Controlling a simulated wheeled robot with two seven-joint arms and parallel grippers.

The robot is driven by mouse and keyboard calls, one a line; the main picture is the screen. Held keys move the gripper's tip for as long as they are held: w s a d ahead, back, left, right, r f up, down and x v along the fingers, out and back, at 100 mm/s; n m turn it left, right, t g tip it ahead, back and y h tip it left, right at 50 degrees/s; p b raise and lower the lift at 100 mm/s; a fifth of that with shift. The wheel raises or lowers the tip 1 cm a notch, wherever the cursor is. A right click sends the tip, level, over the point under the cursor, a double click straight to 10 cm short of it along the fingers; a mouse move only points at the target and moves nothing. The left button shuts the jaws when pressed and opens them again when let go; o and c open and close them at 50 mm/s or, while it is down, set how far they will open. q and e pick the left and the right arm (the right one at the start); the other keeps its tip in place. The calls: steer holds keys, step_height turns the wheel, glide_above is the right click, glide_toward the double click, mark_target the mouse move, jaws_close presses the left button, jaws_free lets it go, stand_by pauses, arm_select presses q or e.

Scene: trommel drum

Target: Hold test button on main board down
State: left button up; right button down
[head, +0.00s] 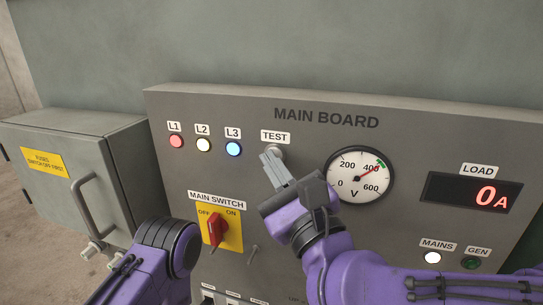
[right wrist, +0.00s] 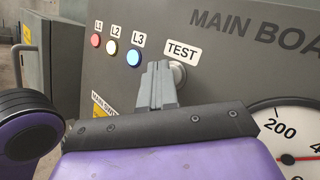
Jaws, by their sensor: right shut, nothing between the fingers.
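The main board (head: 430,130) is a grey panel. Its test button (head: 277,150) is a round, pale metal button under the TEST label. It also shows in the right wrist view (right wrist: 179,73). My right gripper (head: 270,157) is shut and empty, its grey fingertips at the lower left of the button. In the right wrist view the fingertips (right wrist: 158,68) overlap the button's left side and hide part of it. I cannot tell whether they touch it or whether it is pressed in. My left arm shows at lower left, but its gripper's fingers are not visible.
Lamps L1, L2 and L3 (head: 234,149) are lit left of the button. The voltmeter (head: 360,178) reads about 400. The red main switch (head: 215,229) is below. The load display (head: 472,193) shows 0 A. A grey fuse cabinet (head: 125,165) stands left.

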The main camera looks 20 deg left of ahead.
steer(key=shift+s, duration=0.85)
steer(key=shift+s+b, duration=0.1)
steer(key=shift+b, duration=0.2)
steer(key=s+b, duration=0.1)
steer(key=s, duration=0.3)
steer(key=shift+s+a, duration=0.15)
steer(key=shift+s, duration=0.25)
